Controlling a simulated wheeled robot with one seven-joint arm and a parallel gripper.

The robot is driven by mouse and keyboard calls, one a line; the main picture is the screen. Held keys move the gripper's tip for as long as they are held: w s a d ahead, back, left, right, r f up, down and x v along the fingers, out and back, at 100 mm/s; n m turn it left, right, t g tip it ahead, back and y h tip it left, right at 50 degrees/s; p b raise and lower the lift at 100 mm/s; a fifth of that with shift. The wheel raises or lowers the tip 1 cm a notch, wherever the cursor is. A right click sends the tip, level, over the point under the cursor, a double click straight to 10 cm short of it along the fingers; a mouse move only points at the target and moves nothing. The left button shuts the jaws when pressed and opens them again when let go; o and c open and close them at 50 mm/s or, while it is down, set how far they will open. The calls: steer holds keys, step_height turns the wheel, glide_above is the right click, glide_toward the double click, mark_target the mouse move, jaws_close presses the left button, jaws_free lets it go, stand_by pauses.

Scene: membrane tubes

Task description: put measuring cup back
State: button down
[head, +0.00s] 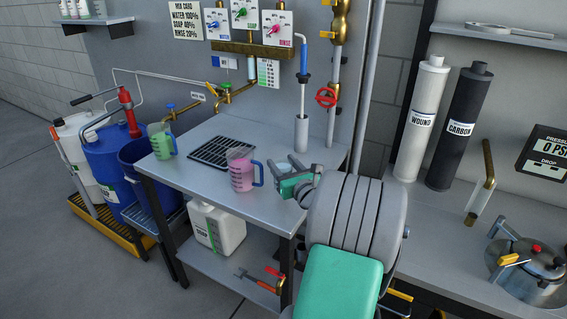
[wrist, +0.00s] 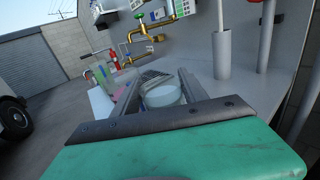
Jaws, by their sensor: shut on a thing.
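A clear measuring cup with pink liquid and a blue handle (head: 241,172) stands upright on the grey bench, just left of my gripper in the head view. A second measuring cup with green liquid (head: 161,141) stands at the bench's left edge. My gripper (head: 287,168) is low over the bench's right part, with its fingers toward the drain grate. In the wrist view a pale round thing (wrist: 163,96) lies between the spread fingers of my gripper (wrist: 160,82). I cannot tell what it is, and the head view does not show it clearly.
The black drain grate (head: 222,152) lies in the bench top (head: 200,187) behind the pink cup. A grey upright tube (head: 301,134) holding a blue-handled rod stands behind my gripper. Brass taps (head: 226,92) stick out from the wall panel. A soap jug (head: 216,228) is on the lower shelf.

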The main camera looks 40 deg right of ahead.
steer(key=shift+w+d+f, duration=0.25)
steer(key=shift+w+f, duration=0.05)
steer(key=shift+f, duration=0.15)
steer(key=shift+f+b, duration=0.4)
steer(key=shift+f, duration=1.05)
steer(key=shift+f, duration=0.2)
steer(key=c, duration=0.6)
jaws_free()
steer(key=shift+r, duration=0.1)
